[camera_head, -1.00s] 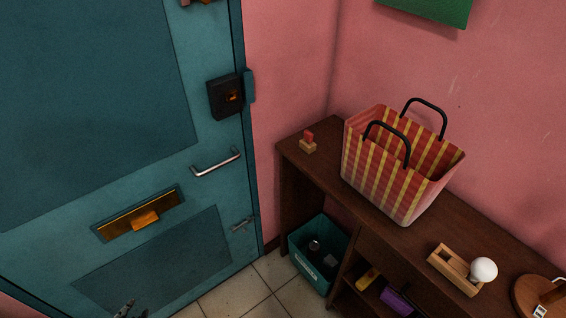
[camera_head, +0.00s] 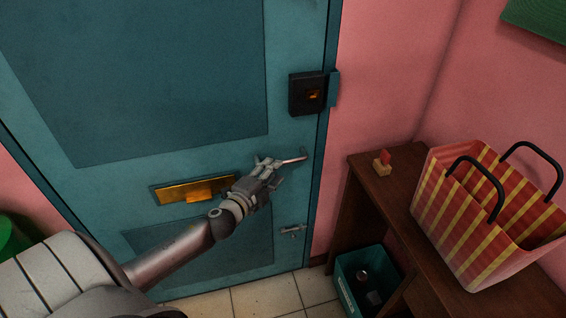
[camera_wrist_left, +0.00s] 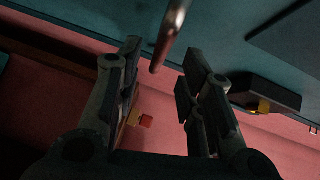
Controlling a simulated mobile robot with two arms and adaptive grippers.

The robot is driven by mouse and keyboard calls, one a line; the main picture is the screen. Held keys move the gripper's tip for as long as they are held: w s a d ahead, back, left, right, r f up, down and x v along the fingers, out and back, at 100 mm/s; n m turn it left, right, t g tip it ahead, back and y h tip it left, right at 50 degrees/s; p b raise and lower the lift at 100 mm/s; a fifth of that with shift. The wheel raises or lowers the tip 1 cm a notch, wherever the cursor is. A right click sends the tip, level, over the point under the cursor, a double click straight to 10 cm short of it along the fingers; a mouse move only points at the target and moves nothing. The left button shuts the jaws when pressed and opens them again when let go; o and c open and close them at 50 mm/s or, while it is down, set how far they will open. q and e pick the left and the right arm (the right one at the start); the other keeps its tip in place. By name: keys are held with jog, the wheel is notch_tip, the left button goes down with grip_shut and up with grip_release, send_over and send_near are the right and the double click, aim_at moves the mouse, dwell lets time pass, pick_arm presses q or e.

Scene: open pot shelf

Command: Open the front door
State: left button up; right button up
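The teal front door (camera_head: 170,70) is shut in its frame. Its silver handle (camera_head: 295,159) sits near the right edge, below the dark lock box (camera_head: 308,94). My left gripper (camera_head: 270,168) is at the left part of the handle and hides it there. In the left wrist view the two fingers stand apart, so the left gripper (camera_wrist_left: 163,62) is open. The handle bar (camera_wrist_left: 171,35) shows between the fingertips in that view; I cannot tell whether a finger touches it. My right gripper is not in view.
A brass letter slot (camera_head: 195,190) and a small lower latch (camera_head: 292,230) are on the door. To the right stands a brown shelf (camera_head: 395,215) with a striped bag (camera_head: 480,220) and a small block toy (camera_head: 382,164). A teal bin (camera_head: 350,285) is on the tiled floor.

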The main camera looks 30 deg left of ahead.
pick_arm(q)
jog(key=w, duration=0.5)
jog(key=shift+w+a+f, duration=0.2)
jog(key=shift+w+f, duration=0.1)
jog(key=shift+f, duration=0.1)
grip_shut()
